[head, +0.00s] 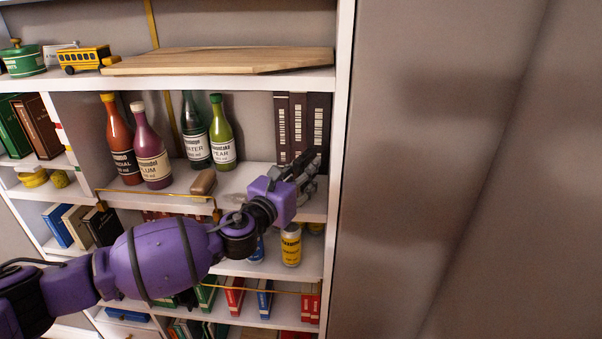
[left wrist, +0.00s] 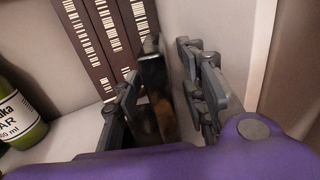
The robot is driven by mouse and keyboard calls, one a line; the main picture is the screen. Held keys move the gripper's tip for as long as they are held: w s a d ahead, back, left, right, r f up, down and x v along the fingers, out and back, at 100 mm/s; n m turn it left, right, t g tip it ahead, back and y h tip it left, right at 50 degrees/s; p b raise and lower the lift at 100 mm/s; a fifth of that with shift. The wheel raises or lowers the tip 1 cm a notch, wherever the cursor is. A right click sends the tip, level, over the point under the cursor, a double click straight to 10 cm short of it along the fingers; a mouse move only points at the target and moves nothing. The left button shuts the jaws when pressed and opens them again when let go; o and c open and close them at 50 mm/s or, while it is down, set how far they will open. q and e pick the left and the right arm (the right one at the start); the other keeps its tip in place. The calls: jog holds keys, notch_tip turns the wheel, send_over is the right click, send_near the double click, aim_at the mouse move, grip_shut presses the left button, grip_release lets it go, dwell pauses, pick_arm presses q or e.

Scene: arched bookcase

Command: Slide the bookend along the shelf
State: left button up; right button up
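A dark bookend with a shiny brownish face (left wrist: 156,88) stands upright beside the dark books in the left wrist view. My left gripper (head: 308,172) reaches into the right end of the shelf with the bottles in the head view. In the left wrist view, the fingers of my left gripper (left wrist: 165,98) are apart, one on each side of the bookend. A gap shows between the bookend and the right finger; contact on the left is unclear. In the head view, the gripper mostly hides the bookend. My right gripper is not in view.
Dark books with pale barcode marks (head: 298,125) stand behind the gripper. Several bottles (head: 152,150) and a brown block (head: 203,182) share this shelf (head: 232,182). The bookcase's white side wall (head: 341,130) is close on the right. Cans (head: 291,246) stand on the shelf below.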

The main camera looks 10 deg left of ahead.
pick_arm(q)
jog(key=v, duration=1.2)
jog(key=s+f+n+g+y+p, duration=0.1)
jog(key=s+f+n+g+p, duration=0.1)
jog(key=s+f+n, duration=0.9)
jog(key=s+f+n+g+y+p, duration=0.15)
jog(key=f+n, duration=0.65)
jog(key=n, duration=0.8)
jog(key=s+a+f+n+g+y+p, duration=0.1)
jog(key=s+f+n, duration=0.3)
jog(key=s, duration=0.6)
jog(key=s+a+f+n+g+y+p, duration=0.1)
jog(key=s+a+f+n, duration=0.3)
jog(key=s, duration=0.5)
jog(key=s+a+f+n+g+y+p, duration=0.2)
jog(key=s+f+n, duration=0.3)
jog(key=s, duration=0.5)
jog(key=shift+s+a+f, duration=0.35)
jog(key=shift+a, duration=0.35)
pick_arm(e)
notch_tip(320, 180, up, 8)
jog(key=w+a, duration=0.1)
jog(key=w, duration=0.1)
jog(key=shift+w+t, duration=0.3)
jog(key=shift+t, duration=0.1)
